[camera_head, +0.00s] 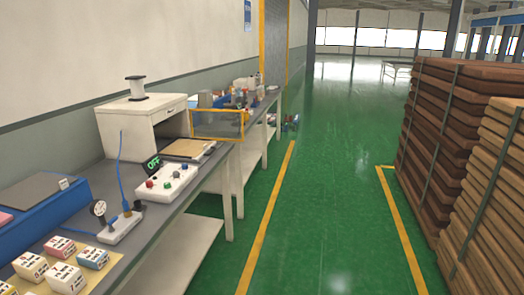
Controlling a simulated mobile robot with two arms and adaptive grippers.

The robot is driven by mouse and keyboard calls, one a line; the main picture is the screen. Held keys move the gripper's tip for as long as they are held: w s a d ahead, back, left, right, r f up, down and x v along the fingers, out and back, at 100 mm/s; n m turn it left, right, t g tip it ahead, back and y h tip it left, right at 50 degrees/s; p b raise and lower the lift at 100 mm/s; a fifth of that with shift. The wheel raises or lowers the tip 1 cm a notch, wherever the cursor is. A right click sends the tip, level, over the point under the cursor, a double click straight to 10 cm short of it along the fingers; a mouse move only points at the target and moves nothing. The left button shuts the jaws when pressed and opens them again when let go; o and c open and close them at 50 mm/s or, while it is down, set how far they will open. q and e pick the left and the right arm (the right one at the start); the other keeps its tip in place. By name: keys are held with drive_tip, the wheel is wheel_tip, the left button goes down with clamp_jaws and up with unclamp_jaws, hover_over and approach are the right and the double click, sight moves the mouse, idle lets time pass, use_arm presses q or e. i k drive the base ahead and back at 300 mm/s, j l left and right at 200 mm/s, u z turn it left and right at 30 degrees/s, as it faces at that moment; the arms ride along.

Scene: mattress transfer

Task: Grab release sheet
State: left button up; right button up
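No release sheet can be told for certain in the head view. A flat tan board or sheet (187,147) lies on the workbench (150,226), in front of the white cabinet-like machine. A dark flat panel (38,190) lies on top of a blue box (60,208) at the left edge; I cannot tell whether either is the sheet. Neither of my grippers is in view.
A control box (168,184) with coloured buttons and an "OFF" display stands on the bench, near a gauge (100,209) and several small labelled boxes (65,278). Tall brown stacks (440,140) stand at right. The green floor aisle (320,215) between is clear.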

sight(193, 148)
drive_tip(key=i, duration=1.7)
drive_tip(key=i+u, duration=0.1)
drive_tip(key=i, duration=0.4)
drive_tip(key=i+l+u, duration=0.1)
drive_tip(key=i, duration=0.4)
drive_tip(key=i+l+u, duration=0.15)
drive_tip(key=i, duration=0.35)
drive_tip(key=i+u, duration=0.15)
drive_tip(key=k, duration=0.05)
